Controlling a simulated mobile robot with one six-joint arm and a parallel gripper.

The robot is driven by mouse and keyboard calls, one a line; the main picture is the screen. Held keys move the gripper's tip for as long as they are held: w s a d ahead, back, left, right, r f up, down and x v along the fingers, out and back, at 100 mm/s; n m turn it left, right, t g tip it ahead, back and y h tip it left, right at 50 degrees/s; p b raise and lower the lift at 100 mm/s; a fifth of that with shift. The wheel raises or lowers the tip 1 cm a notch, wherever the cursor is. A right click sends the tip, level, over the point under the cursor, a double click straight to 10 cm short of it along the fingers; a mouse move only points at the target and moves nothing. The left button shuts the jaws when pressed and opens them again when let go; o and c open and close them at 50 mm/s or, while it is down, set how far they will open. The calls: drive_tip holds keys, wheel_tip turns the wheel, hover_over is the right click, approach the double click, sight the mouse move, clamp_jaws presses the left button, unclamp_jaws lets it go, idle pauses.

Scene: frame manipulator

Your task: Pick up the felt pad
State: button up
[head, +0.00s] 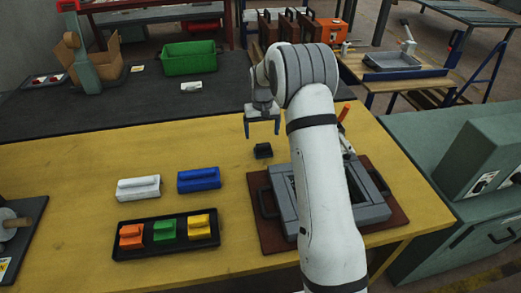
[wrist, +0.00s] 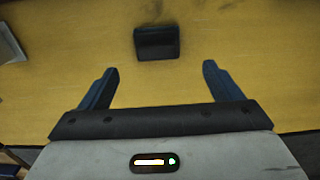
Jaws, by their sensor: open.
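A small black block-shaped piece, which I take to be the felt pad (head: 263,150), lies on the yellow tabletop, left of the grey frame. In the wrist view the pad (wrist: 157,42) lies ahead of the fingertips, near the middle between them sideways. My gripper (head: 262,128) is open and empty, above the table close to the pad, fingers pointing down. In the wrist view the gripper (wrist: 160,67) shows both blue fingers spread apart, wider than the pad, with bare table between them. Nothing hides the pad.
A grey frame (head: 374,207) on a brown board (head: 396,213) stands right of the pad, partly behind my arm. A black tray (head: 124,251) holds orange, green and yellow blocks. White (head: 138,188) and blue (head: 199,179) blocks lie behind it. Table around the pad is clear.

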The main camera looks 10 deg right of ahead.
sight(263, 144)
drive_tip(key=f, duration=0.3)
drive_tip(key=f+p, duration=0.1)
drive_tip(key=f, duration=0.3)
drive_tip(key=shift+s+d+f, duration=0.1)
drive_tip(key=shift+d, duration=0.1)
drive_tip(key=shift+c, duration=0.2)
drive_tip(key=c, duration=1)
